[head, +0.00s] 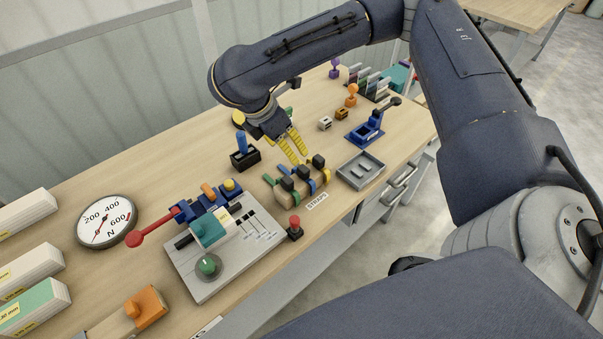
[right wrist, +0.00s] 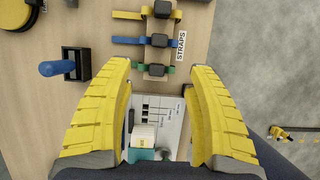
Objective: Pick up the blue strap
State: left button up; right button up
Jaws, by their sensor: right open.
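The blue strap (head: 305,191) lies in the middle of a row of three straps, with a dark buckle on top, over a wooden form. It also shows in the right wrist view (right wrist: 129,41), between the yellow strap (right wrist: 126,15) and the green strap (right wrist: 137,68). My right gripper (head: 300,152) has yellow fingers and is above the table, just behind the strap row in the head view. In the right wrist view its fingers (right wrist: 162,76) are spread wide and empty, with the green strap between the tips and the blue strap beyond them. My left gripper is not in view.
A black box with a blue handle (head: 242,146) stands left of my right gripper.

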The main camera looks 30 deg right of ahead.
aim_at(303, 169)
jog(key=shift+x, duration=7.25)
jog(key=shift+w, duration=0.15)
grip_shut()
